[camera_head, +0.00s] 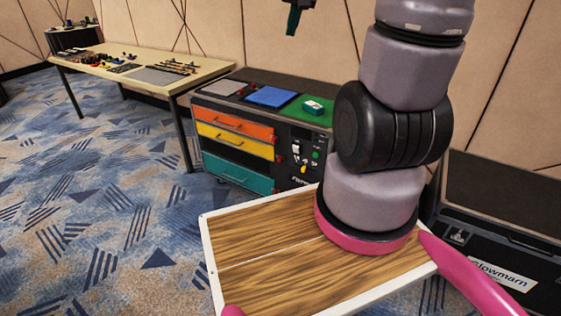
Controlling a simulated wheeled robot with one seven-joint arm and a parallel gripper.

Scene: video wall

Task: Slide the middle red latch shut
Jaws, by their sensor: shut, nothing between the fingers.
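A black cabinet (300,140) has an orange drawer (235,121), a yellow drawer (235,140) and a teal drawer (237,172) stacked on its front. Small red parts sit at the drawers' right edges. The middle red latch (279,158) appears beside the yellow drawer, too small to tell whether it is slid shut. My gripper (292,22) is at the top edge of the picture, partly cut off. Its fingers point down, shut and empty, apart from the cabinet and seen above its top.
A blue mat (269,96) and a green mat (303,112) with a small box lie on the cabinet top. A table (215,73) with tools stands behind left. A black case (490,240) is at right. Carpet at left is clear.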

